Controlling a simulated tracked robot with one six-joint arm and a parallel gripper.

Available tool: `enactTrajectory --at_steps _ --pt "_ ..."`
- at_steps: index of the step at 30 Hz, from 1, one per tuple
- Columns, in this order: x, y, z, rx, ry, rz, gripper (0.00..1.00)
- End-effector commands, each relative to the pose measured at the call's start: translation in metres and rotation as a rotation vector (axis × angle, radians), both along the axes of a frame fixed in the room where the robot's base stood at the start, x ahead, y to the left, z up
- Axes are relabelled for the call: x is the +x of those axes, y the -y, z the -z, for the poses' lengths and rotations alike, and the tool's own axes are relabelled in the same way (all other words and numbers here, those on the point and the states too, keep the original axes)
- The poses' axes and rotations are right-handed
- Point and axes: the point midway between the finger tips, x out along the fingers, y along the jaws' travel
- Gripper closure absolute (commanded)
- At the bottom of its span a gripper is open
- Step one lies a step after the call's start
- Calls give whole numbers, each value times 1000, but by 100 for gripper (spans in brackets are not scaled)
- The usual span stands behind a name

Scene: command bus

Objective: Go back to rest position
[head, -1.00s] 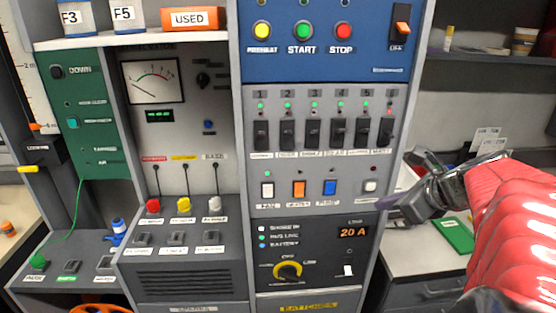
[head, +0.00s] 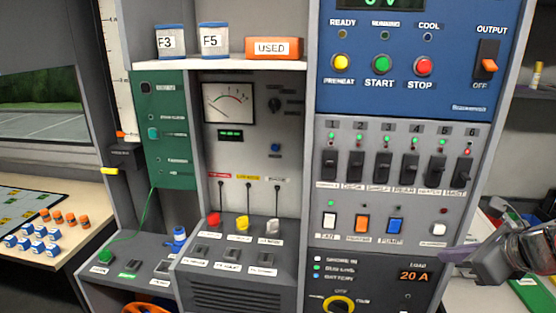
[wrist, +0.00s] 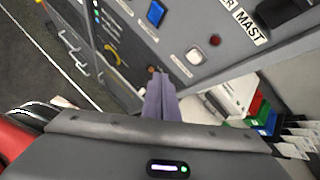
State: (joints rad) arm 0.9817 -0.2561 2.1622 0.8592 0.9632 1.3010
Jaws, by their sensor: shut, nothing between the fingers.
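My gripper (head: 462,255) is at the lower right of the head view, in front of the right side of the grey switch panel (head: 318,180). In the wrist view its purple fingers (wrist: 160,100) are shut together with nothing between them. From these views I cannot tell whether the tips touch the panel.
A row of black breaker switches (head: 383,167) stands above the coloured rockers. The blue panel (head: 405,90) is above them. A table (head: 85,208) with orange and blue pieces is at the left. A counter with a green item (head: 530,291) lies at the right.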

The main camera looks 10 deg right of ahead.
Motion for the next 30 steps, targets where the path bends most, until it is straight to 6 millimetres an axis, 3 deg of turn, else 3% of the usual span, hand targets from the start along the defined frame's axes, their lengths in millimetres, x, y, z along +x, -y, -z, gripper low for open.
enactTrajectory --at_steps 6,11,21,30 --pt "20 -48 8 -129 -58 -255 100" --pt "24 -91 15 -278 -96 -491 100" --pt "-5 -172 31 -685 -129 -1026 100" --pt "-40 -222 44 -1066 -114 -1500 100"
